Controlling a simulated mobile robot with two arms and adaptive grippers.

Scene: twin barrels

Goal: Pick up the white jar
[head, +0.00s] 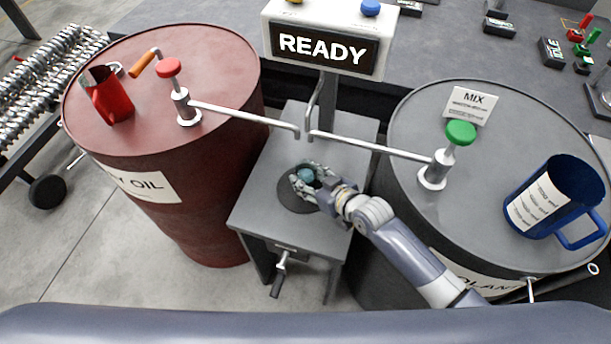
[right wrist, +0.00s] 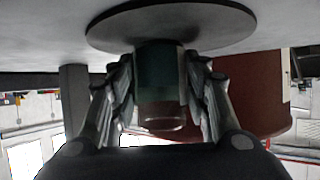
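A small jar (head: 306,174) stands on a dark round disc (head: 284,197) on the grey stand between the two barrels. It looks teal from above, and the right wrist view shows the jar (right wrist: 160,85) dark green with a clear end and a pale strip at one side. My right gripper (head: 314,184) reaches in from the lower right with its fingers on both sides of the jar. In the right wrist view the gripper (right wrist: 160,80) appears shut on it. The jar still appears to touch the disc (right wrist: 240,25). My left gripper is not in view.
The red barrel (head: 216,65) holds a red mug (head: 110,102) and a red-knobbed tap (head: 183,105). The dark barrel (head: 405,130) holds a blue mug (head: 560,195) and a green-knobbed tap (head: 433,175). Both spouts (head: 298,131) end above the stand (head: 350,150), behind my gripper. A READY sign (head: 322,48) stands behind.

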